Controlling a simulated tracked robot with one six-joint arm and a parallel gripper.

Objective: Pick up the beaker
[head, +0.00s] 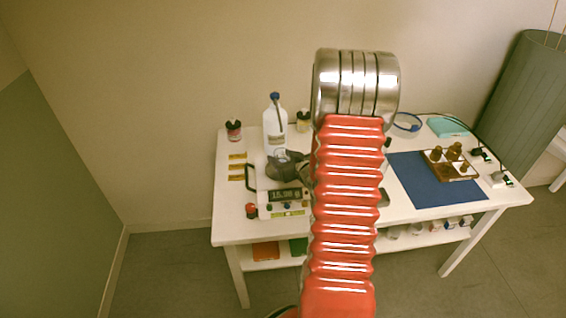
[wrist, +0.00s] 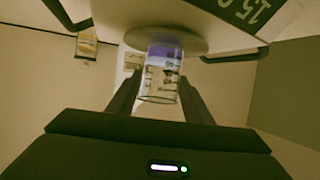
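In the wrist view a clear glass beaker (wrist: 158,87) with dark printed marks and a purple band stands against the round pale pan (wrist: 130,37) of a scale. The scene appears upside down there. The two dark fingers of my gripper (wrist: 160,90) lie on either side of the beaker, close to its walls. I cannot tell whether they touch it. In the head view the white scale (head: 284,209) stands on the table's left part. My dark gripper (head: 287,167) is over it, and the beaker is hidden there.
A white bottle with a blue cap (head: 275,126) stands behind the scale. Jars (head: 233,131) stand at the back left. My red arm hides the table's middle.

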